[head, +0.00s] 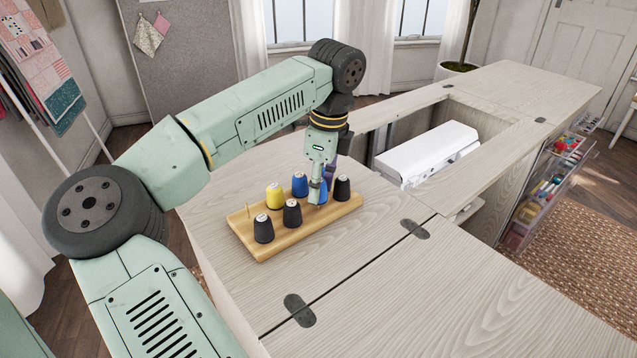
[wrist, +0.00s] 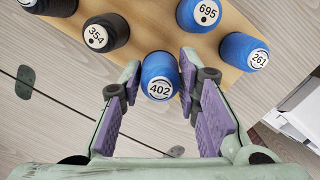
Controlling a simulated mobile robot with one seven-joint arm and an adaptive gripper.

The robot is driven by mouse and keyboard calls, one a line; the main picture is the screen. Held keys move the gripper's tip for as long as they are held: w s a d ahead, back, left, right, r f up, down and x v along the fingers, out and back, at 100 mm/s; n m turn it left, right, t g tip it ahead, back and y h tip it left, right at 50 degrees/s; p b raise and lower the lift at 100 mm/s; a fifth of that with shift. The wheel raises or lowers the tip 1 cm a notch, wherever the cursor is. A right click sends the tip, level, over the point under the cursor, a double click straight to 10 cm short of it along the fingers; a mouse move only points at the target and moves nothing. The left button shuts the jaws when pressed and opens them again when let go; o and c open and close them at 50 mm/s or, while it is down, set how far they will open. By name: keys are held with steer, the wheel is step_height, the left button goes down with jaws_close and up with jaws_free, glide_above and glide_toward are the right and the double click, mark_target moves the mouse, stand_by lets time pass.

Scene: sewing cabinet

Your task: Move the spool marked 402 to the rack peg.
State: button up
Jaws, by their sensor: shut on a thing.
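The blue spool marked 402 (wrist: 160,75) is between the purple pads of my gripper (wrist: 160,95), and the gripper is shut on it. In the head view my gripper (head: 317,192) points down over the right part of the wooden rack (head: 334,213). Some blue shows beside its fingers there, but its number cannot be read. I cannot tell whether the spool is clear of the rack. A thin bare peg (head: 249,212) stands at the rack's left end.
A yellow spool (head: 275,197), a blue spool (head: 300,186) and black spools (head: 263,230) stand on the rack. Spools 354 (wrist: 95,36), 695 (wrist: 208,13) and 261 (wrist: 259,58) are near my gripper. A white machine (head: 425,153) sits in the cabinet opening. The front cabinet top is clear.

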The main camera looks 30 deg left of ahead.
steer(key=shift+f, duration=0.3)
steer(key=o, duration=0.9)
steer(key=r, duration=0.5)
steer(key=d+r, duration=0.1)
steer(key=r, duration=0.1)
steer(key=shift+w+r, duration=0.1)
steer(key=shift+r, duration=0.15)
steer(key=shift+a, duration=0.1)
